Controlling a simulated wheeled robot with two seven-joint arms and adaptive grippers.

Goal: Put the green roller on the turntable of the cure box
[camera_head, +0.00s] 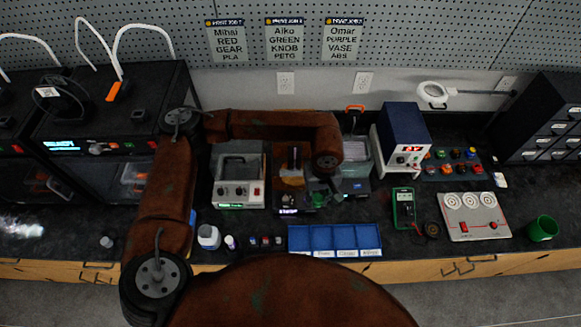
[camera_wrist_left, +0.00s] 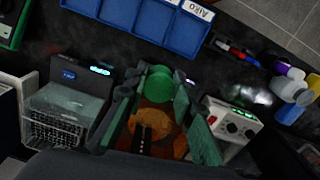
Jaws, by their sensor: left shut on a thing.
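My left gripper (camera_wrist_left: 150,105) is shut on the green roller (camera_wrist_left: 157,82), which sits between its green-tinted fingers in the left wrist view. In the head view the gripper (camera_head: 319,198) is small and dark, at the front right of the cure box. The cure box (camera_head: 290,183) has an orange part and a lit display at its front. In the wrist view its orange part (camera_wrist_left: 160,122) lies below and between the fingers. I cannot clearly make out the turntable, or whether the roller touches anything. My right gripper is not in view.
A grey-white machine (camera_head: 238,175) stands left of the cure box. A dark machine with a basket (camera_head: 356,170) and a blue-white box (camera_head: 403,140) stand to the right. Blue bins (camera_head: 335,240), small bottles (camera_head: 209,237) and a green multimeter (camera_head: 404,208) lie in front.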

